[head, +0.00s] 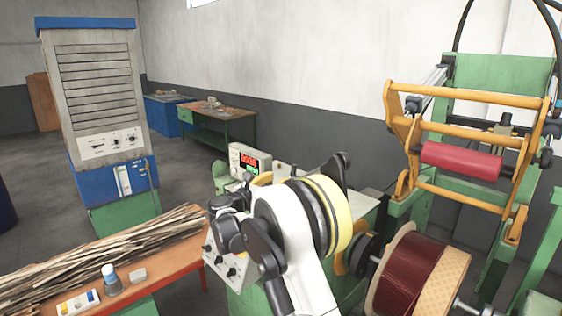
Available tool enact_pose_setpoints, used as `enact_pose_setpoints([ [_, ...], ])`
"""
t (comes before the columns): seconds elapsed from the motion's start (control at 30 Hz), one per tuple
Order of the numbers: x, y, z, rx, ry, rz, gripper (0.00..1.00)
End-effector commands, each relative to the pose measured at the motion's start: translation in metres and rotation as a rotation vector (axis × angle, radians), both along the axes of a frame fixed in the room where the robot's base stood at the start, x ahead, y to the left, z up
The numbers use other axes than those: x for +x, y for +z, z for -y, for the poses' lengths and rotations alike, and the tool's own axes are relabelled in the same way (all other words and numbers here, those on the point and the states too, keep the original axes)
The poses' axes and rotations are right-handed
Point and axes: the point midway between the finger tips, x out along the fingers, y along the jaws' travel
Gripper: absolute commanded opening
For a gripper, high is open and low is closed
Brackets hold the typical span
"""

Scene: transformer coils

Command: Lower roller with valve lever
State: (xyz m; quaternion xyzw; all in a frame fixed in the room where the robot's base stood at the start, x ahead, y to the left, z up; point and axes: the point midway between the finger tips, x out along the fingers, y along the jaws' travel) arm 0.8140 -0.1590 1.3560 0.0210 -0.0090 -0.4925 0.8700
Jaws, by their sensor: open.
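The red roller (460,161) sits raised in a yellow tilting frame (470,97) on the green coil-winding machine (500,72) at the right. My gripper (229,217) is at the end of my white arm, in front of the machine's control box and well left of the roller. It is open, seen partly from behind, and I see nothing held in it. I cannot pick out the valve lever for certain; my arm hides part of the machine's middle.
A wound coil (408,275) is on the shaft at lower right. A control box with a lit red display (249,160) stands behind my arm. An orange bench (160,279) with thin strips is at lower left. A tall grey-blue cabinet (97,90) stands behind. Open floor lies beyond it.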

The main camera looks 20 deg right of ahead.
Motion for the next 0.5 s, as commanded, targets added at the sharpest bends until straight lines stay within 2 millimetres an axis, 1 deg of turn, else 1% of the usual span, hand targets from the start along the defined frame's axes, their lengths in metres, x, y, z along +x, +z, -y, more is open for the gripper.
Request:
enact_pose_setpoints([
  [0.07, 0.004, 0.000, 0.004, -0.011, -0.002, -0.005, 0.39],
  [0.17, 0.010, -0.001, 0.016, -0.011, -0.002, -0.005, 0.39],
  [0.4, 0.035, 0.000, 0.058, -0.008, -0.002, -0.004, 0.39],
  [0.5, 0.044, 0.000, 0.072, -0.008, -0.002, -0.003, 0.39],
])
